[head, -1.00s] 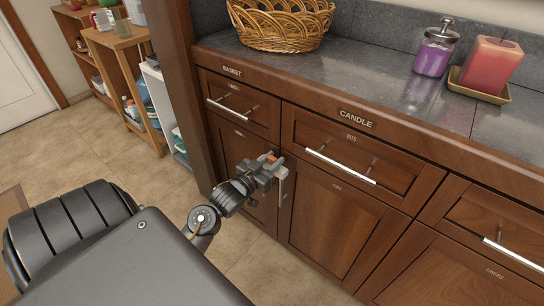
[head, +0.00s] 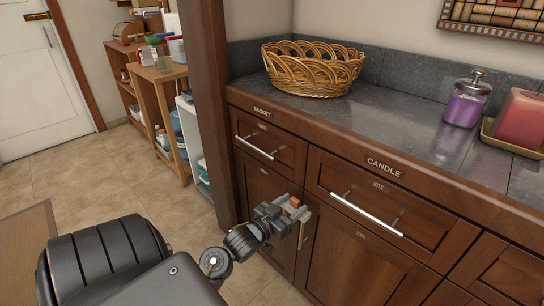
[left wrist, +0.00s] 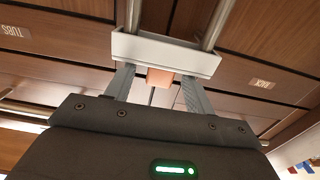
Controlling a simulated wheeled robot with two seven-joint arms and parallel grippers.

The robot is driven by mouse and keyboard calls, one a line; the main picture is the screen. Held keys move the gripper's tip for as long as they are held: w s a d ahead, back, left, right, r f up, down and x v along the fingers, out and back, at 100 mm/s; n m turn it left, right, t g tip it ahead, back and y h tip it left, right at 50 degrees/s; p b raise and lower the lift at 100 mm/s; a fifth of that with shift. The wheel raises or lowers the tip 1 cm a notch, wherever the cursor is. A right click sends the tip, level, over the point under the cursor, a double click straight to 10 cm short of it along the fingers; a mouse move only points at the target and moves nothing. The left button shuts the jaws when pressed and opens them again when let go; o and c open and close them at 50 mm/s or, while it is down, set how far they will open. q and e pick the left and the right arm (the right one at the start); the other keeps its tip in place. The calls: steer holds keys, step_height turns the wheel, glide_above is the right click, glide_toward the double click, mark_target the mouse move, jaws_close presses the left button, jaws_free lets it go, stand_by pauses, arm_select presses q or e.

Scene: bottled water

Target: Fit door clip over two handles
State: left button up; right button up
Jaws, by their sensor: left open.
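The door clip (left wrist: 165,55) is a pale grey channel with an orange tab (left wrist: 160,77). In the left wrist view it lies across the two metal door handles (left wrist: 133,14) (left wrist: 218,22), which run out from its far side. My left gripper (left wrist: 158,80) is open, with one finger on each side of the orange tab and gaps between. In the head view the gripper (head: 290,207) is at the cabinet doors below the drawers, by the clip and handles (head: 302,236). How deeply the handles sit in the clip is hidden. My right gripper is not in view.
The counter above holds a wicker basket (head: 312,72), a purple jar (head: 465,104) and a red candle (head: 520,120) on a tray. Drawer handles (head: 366,213) (head: 255,147) stick out above the doors. A wooden shelf (head: 158,92) stands at the left. The tiled floor before it is clear.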

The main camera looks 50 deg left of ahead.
arm_select(q)
steer(key=s, duration=0.9)
steer(key=shift+p, duration=0.35)
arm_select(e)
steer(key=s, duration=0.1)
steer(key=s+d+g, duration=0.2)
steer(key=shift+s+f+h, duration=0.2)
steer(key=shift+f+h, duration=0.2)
arm_select(q)
steer(key=shift+d, duration=0.1)
